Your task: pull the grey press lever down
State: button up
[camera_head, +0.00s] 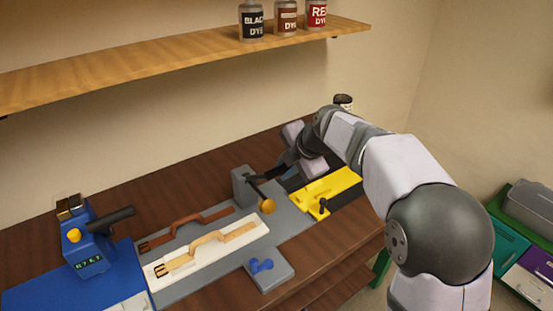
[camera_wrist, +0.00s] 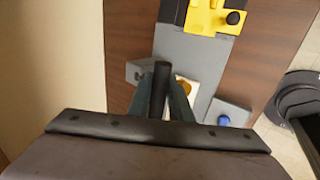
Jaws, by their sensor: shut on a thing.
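The grey press (camera_head: 241,188) stands at the back of the grey base plate, with a dark lever arm and an orange round knob (camera_head: 267,206) in front of it. In the wrist view, a dark cylindrical handle (camera_wrist: 162,88) of the lever stands between the two fingers of my gripper (camera_wrist: 163,100). My gripper (camera_head: 286,166) is shut on this handle, above and right of the grey press block. My arm comes in from the right; the grip itself is small and partly hidden in the head view.
A yellow fixture (camera_head: 325,190) lies right of the press. A white tray (camera_head: 215,258) with a tan strap and a brown strap (camera_head: 190,228) lie left. A blue device (camera_head: 85,240) with a black handle stands far left. A shelf (camera_head: 180,72) with dye bottles hangs above.

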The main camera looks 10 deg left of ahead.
jog(key=shift+f, duration=0.15)
jog(key=shift+s+d+f+b, duration=0.35)
jog(key=shift+f+b, duration=0.15)
jog(key=shift+b, duration=0.6)
jog(key=shift+s+d+f+b, duration=0.15)
jog(key=shift+f+b, duration=0.2)
jog(key=shift+b, duration=0.25)
jog(key=shift+s+d+f+b, duration=0.15)
jog(key=shift+f+b, duration=0.15)
jog(key=shift+b, duration=0.25)
jog(key=shift+s+d+f+b, duration=0.15)
jog(key=shift+f+b, duration=0.2)
jog(key=shift+b, duration=0.2)
jog(key=shift+s+d+f+b, duration=0.1)
jog(key=shift+f+b, duration=0.25)
jog(key=shift+b, duration=0.2)
jog(key=shift+f, duration=0.1)
